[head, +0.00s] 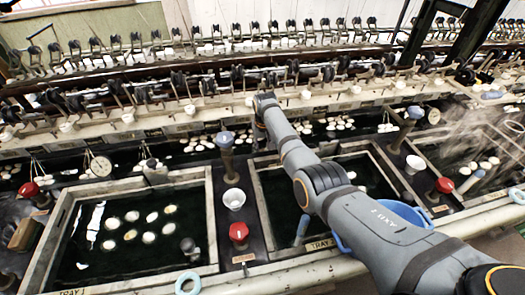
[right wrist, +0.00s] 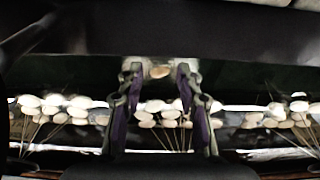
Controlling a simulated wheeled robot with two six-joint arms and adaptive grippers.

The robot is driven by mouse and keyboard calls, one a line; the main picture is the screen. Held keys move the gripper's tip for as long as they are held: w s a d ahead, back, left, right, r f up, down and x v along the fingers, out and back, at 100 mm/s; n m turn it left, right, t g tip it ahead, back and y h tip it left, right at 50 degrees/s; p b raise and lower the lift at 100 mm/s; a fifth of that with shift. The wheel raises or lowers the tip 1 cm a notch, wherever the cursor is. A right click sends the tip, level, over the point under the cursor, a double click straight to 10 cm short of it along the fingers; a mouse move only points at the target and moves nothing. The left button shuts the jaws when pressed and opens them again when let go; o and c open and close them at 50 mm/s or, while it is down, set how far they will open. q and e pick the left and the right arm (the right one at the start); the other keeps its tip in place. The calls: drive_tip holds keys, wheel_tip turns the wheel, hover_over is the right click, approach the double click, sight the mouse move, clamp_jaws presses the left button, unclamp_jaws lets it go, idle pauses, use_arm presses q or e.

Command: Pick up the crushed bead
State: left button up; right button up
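My right arm (head: 370,220) comes in from the lower right in the head view and reaches over the back of the middle basin; its fingertips are too small and hidden to make out there. In the right wrist view my right gripper (right wrist: 160,73) is open, with its two purple-padded fingers apart. A small tan-white bead (right wrist: 159,71) shows in the gap between the fingertips, against a dark edge; I cannot tell whether it is crushed. No finger visibly touches it. My left gripper is not in view.
The left tray (head: 140,180) holds several pale cocoons in dark water. A red knob (head: 239,232), a white cup (head: 234,198) and a grey post (head: 225,142) stand between the basins. A blue bowl (head: 412,212) lies partly behind my arm. Reeling machinery (head: 190,85) lines the back.

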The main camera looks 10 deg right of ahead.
sight(263, 150)
drive_tip(key=c, duration=0.4)
drive_tip(key=shift+o, duration=0.2)
wheel_tip(263, 150, up, 18)
idle(0.4)
